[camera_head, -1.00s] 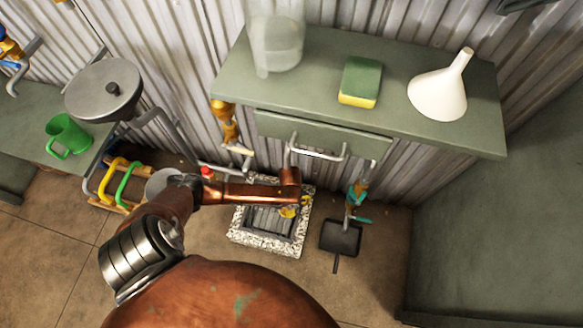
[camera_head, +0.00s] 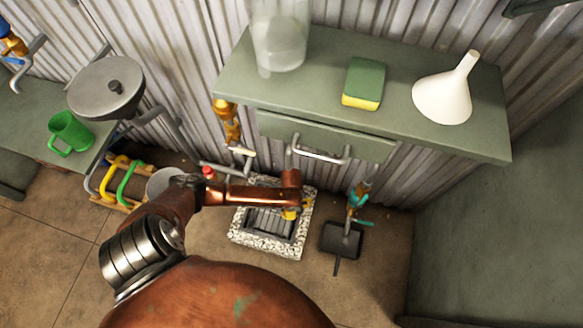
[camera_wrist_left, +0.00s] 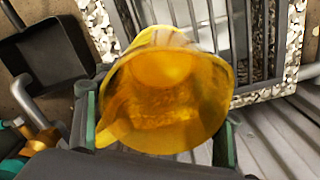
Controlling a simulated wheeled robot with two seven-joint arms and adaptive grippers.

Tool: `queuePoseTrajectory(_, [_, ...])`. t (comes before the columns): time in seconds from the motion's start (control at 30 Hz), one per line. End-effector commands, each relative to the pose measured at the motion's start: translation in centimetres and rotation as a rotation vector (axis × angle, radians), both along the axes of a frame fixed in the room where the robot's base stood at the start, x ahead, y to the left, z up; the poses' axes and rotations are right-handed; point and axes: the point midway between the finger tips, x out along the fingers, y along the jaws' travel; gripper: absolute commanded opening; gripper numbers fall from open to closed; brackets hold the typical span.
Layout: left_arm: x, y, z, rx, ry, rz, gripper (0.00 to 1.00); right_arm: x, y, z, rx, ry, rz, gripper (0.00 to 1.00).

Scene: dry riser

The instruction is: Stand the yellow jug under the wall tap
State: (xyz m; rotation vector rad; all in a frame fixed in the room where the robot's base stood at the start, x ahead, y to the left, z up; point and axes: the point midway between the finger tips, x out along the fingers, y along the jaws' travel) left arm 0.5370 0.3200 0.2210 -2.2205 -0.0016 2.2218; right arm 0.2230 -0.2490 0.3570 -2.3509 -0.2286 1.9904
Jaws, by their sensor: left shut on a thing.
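The yellow jug (camera_wrist_left: 165,95) fills the middle of the left wrist view, its open mouth facing the camera. My left gripper (camera_wrist_left: 158,118) is shut on it, a finger on either side. In the head view only a small yellow part of the jug (camera_head: 290,214) shows below the end of my left arm, over the grated drain (camera_head: 272,222). I cannot tell whether its base touches the grate. A brass tap (camera_head: 228,118) with a pale handle is on the corrugated wall. A brass fitting with teal handles (camera_head: 357,198) stands lower, right of the drain. My right gripper is out of view.
A shelf (camera_head: 300,90) overhangs the drain, with a clear jar (camera_head: 280,40), sponge (camera_head: 363,84) and white funnel (camera_head: 448,90). A bar handle (camera_head: 320,157) sticks out below it. A dark dustpan (camera_head: 341,240) lies right of the drain. A green mug (camera_head: 70,133) stands at left.

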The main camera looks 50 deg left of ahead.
Motion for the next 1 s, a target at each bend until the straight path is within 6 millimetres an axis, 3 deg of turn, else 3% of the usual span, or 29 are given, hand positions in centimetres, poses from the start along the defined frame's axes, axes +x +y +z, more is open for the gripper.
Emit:
queuePoseTrajectory(0.23, [0.0, 0.0, -0.5, 0.000, 0.000, 0.000, 0.37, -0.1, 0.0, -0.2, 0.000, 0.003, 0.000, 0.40])
queuePoseTrajectory(0.27, [0.0, 0.0, -0.5, 0.000, 0.000, 0.000, 0.64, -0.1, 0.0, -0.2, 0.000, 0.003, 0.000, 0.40])
queuePoseTrajectory(0.53, [0.0, 0.0, -0.5, 0.000, -0.001, 0.000, 0.83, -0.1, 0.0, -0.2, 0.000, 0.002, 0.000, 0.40])
queuePoseTrajectory(0.83, [0.0, 0.0, -0.3, 0.000, 0.000, 0.000, 0.83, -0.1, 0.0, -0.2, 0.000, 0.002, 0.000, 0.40])
queuePoseTrajectory(1.0, [0.1, 0.1, 1.4, 0.000, -0.002, -0.001, 0.83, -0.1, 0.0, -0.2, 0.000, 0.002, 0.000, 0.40])
